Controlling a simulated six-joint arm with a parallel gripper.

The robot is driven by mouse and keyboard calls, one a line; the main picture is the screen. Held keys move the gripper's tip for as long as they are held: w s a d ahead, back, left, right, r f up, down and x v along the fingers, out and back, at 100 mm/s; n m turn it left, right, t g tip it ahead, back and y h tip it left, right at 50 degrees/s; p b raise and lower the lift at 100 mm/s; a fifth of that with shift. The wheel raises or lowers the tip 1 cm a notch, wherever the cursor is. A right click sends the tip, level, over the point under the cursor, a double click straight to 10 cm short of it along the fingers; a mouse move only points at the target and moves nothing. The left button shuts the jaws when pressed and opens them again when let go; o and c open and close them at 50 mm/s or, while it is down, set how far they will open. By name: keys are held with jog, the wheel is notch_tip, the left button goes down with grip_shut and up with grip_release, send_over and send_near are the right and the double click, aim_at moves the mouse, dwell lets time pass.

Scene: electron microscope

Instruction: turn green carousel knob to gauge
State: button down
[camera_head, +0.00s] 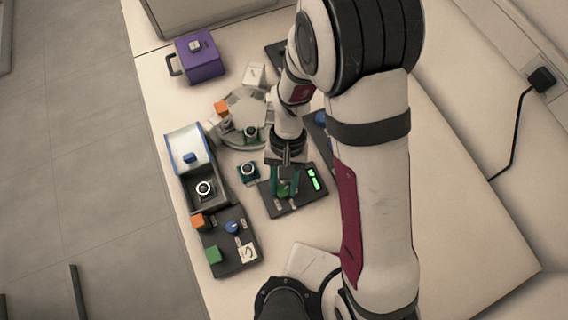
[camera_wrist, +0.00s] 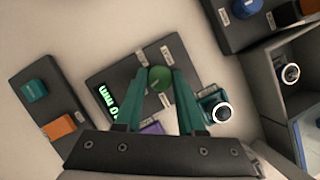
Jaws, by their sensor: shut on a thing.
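The green knob (camera_wrist: 160,78) sits on a dark panel (camera_wrist: 120,75) in the wrist view, with several small pale labels around it that are too small to read. The panel has a lit green display (camera_wrist: 108,100). My gripper (camera_wrist: 161,75) reaches down over the panel with its teal fingers on either side of the knob, shut on it. In the head view, my gripper (camera_head: 285,190) is at the same panel (camera_head: 307,198), beside its display (camera_head: 313,179), and the fingers partly hide the knob.
A teal block with a ringed top (camera_head: 248,170) stands just left of the panel.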

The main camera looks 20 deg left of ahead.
jog(key=n+h, duration=0.1)
jog(key=n, duration=0.1)
jog(key=n+t, duration=0.1)
jog(key=n, duration=0.2)
jog(key=shift+a+n+h, duration=0.15)
jog(key=shift+n+h, duration=0.15)
jog(key=shift+h, duration=0.1)
jog(key=n+t, duration=0.1)
jog(key=n, duration=0.2)
jog(key=n+h, duration=0.1)
jog(key=n, duration=0.1)
jog(key=shift+s+a+n+t, duration=0.1)
jog(key=shift+s+n+t, duration=0.05)
jog(key=shift+n+t, duration=0.25)
jog(key=c, duration=0.5)
grip_release()
jog(key=v, duration=1.5)
jog(key=shift+a+r, duration=0.3)
jog(key=shift+a, duration=0.1)
jog(key=shift+s, duration=0.1)
